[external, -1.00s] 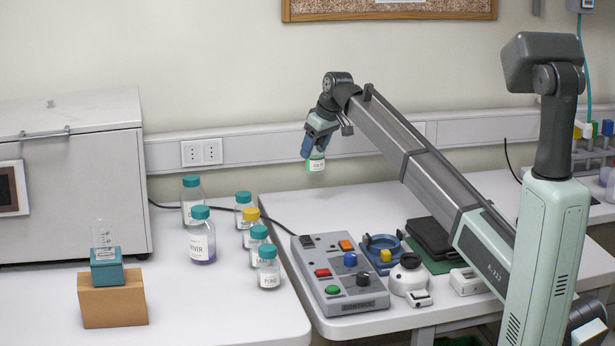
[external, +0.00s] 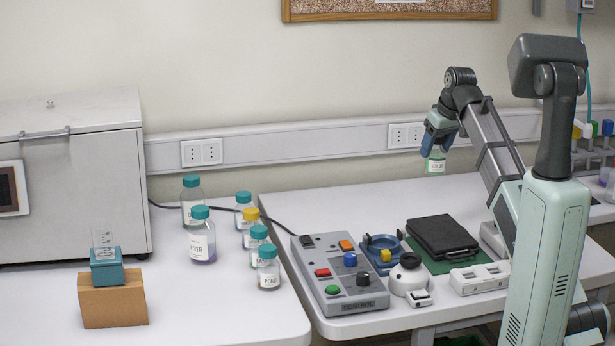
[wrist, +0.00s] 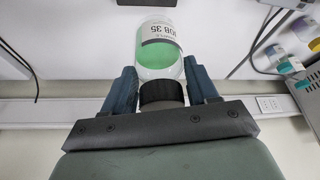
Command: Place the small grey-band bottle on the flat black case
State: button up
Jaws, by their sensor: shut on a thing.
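My gripper (external: 437,143) is shut on a small bottle (external: 436,164) with a white label and green contents, held in the air above the back of the right table. In the wrist view the bottle (wrist: 158,48) sits between the two blue fingers, with its dark cap (wrist: 161,92) toward the palm. Its label shows a grey band and part of a printed name. The flat black case (external: 442,235) lies on a green mat (external: 478,264) on the right table, below and in front of my gripper. Its top is bare.
A control box (external: 338,275) with coloured buttons, a blue ring-shaped device (external: 380,247), a white round device (external: 409,275) and a white block (external: 480,278) stand near the case. Several capped bottles (external: 202,240) stand on the left table.

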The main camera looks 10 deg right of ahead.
jog(key=s+f+m, duration=0.1)
jog(key=s+f, duration=0.2)
jog(key=s, duration=0.3)
jog(key=m, duration=0.2)
send_over(443, 232)
jog(key=shift+h, duration=0.4)
jog(key=shift+f, duration=5.25)
jog(key=shift+f, duration=0.15)
jog(key=o, duration=1.2)
jog(key=shift+v, duration=6.15)
